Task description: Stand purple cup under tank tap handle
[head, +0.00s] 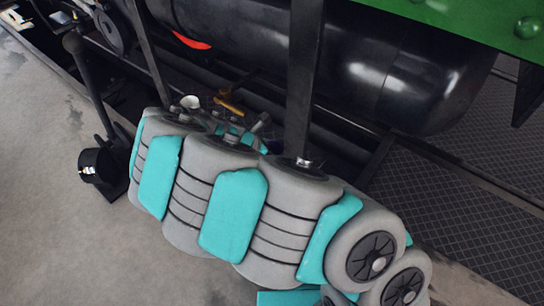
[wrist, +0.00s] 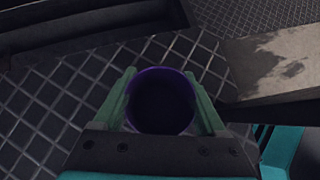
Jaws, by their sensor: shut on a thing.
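In the wrist view, a purple cup (wrist: 160,103) sits between the two pale green fingers of my gripper (wrist: 160,76). The fingers are shut on its sides, and I look into its dark, round opening. A small brass-coloured piece (head: 228,104) shows just beyond my arm, low beside the dark tank (head: 385,80). I cannot tell whether it is the tap handle.
Dark diamond-patterned plating (head: 470,200) lies at the right; it also shows in the wrist view (wrist: 60,105). A pale ledge (wrist: 275,65) is close at the right there. In the head view, a black post with a round base (head: 97,165) stands left on bare grey floor (head: 50,230).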

